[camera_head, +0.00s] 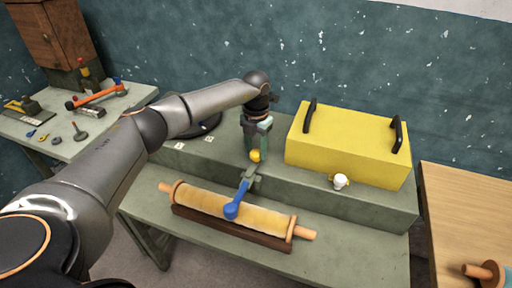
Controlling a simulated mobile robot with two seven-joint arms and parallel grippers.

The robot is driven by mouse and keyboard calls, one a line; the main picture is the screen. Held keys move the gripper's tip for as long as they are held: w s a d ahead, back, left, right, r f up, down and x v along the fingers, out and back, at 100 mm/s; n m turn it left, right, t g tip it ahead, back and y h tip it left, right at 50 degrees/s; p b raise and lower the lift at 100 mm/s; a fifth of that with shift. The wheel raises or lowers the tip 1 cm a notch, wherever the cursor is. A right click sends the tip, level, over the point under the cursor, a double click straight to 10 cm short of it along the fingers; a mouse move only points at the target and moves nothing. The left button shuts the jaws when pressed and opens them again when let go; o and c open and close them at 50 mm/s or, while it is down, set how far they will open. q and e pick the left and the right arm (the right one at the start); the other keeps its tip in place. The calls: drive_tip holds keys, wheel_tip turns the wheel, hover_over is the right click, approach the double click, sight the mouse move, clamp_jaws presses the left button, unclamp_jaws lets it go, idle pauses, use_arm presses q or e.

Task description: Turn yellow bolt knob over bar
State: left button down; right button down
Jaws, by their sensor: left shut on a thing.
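The yellow bolt knob (255,156) shows at the tips of my left gripper (257,150), at the front edge of the raised green step. My left gripper points down and is shut on the knob. The fingers hide part of the knob and whatever is right behind it. Just below it, a blue lever with a round end (236,205) sticks out from a small grey-green bracket (252,178) and hangs over the roller. I cannot make out the bar clearly. My right gripper is not in view.
A tan roller (225,205) lies in a wooden cradle in front. Tools lie on the left table (60,150). A wooden table (465,215) stands at right.

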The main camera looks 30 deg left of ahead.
sight(256, 152)
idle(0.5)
use_arm(q)
drive_tip(key=shift+c, duration=1.8)
unclamp_jaws()
wheel_tip(256, 152, up, 13)
drive_tip(key=b, duration=0.1)
drive_tip(key=shift+f, duration=0.2)
